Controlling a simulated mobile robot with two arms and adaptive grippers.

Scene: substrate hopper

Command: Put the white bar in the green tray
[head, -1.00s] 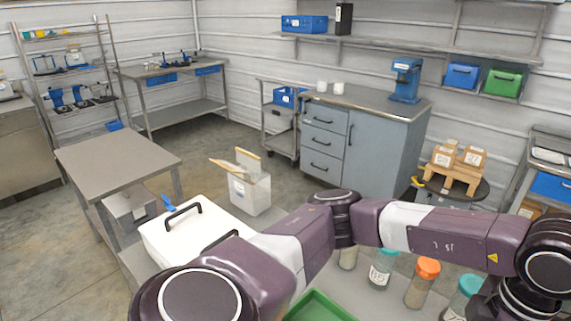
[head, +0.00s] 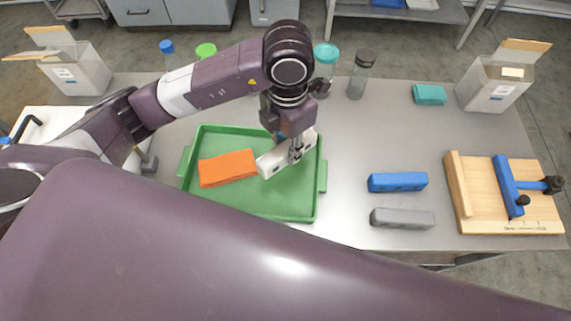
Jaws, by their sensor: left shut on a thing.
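The green tray (head: 250,206) lies on the grey table, left of centre. My left gripper (head: 296,152) comes down over the tray's right half and is shut on the white bar (head: 271,164). The bar is tilted in the picture, within the tray's outline. I cannot tell whether it touches the tray floor or hangs just above it. Its middle is partly hidden by the fingers. An orange block (head: 228,168) lies in the tray, just left of the white bar. My right gripper is not in view.
A blue bar (head: 398,182) and a grey bar (head: 402,218) lie right of the tray. A wooden fixture with a blue clamp (head: 509,186) sits at the right. Capped jars (head: 326,56), a teal block (head: 429,94) and white boxes (head: 494,85) stand farther back.

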